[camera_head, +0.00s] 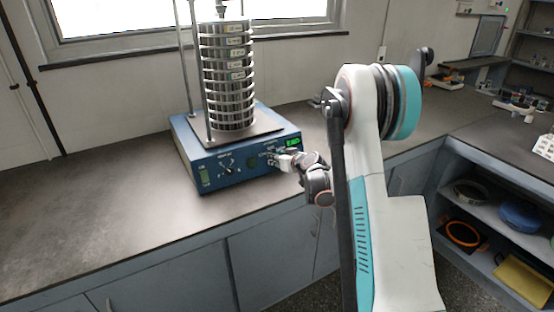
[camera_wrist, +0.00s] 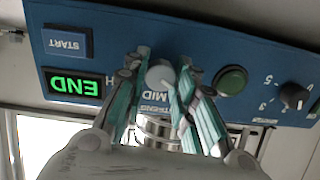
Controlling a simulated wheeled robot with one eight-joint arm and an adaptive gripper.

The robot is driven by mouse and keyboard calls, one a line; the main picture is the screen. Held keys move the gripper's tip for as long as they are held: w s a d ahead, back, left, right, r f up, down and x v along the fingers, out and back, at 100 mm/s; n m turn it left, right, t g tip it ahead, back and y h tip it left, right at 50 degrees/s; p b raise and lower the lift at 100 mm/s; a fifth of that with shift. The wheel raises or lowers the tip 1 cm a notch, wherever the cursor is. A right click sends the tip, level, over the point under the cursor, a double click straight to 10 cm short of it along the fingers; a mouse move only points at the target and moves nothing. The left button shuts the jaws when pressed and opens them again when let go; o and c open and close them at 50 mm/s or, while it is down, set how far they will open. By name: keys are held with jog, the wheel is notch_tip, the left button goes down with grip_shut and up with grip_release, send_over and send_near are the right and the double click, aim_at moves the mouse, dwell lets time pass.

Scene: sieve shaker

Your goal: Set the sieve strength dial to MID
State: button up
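The sieve shaker (camera_head: 185,150) is a blue box with a tall stack of metal sieves on the bench. In the wrist view, which shows the panel upside down, the strength dial (camera_wrist: 160,74) is a small light-grey knob. The label MID shows beside it, and an H shows to its left; the rest of the lettering is partly hidden by the fingers. My gripper (camera_wrist: 162,68) has one finger on each side of the dial; I cannot tell whether both press on it. In the head view my gripper (camera_head: 284,161) is at the right of the front panel.
On the panel are a START button (camera_wrist: 68,42), a green display (camera_wrist: 75,85) reading END, a green round button (camera_wrist: 230,80) and a black numbered knob (camera_wrist: 293,96). The bench (camera_head: 80,215) is clear left of the shaker. Shelves (camera_head: 490,200) stand at the right.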

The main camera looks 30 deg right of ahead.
dwell(0.3)
jog(key=m, duration=0.5)
jog(key=shift+m, duration=0.3)
jog(key=m, duration=0.5)
jog(key=shift+f+m, duration=0.1)
jog(key=shift+m, duration=0.3)
jog(key=shift+t, duration=0.3)
jog(key=o, duration=1.1)
jog(key=shift+s, duration=0.15)
jog(key=v, duration=1.1)
jog(key=shift+s+d+r, duration=0.2)
jog(key=shift+s+r, duration=0.05)
jog(key=shift+s, duration=0.05)
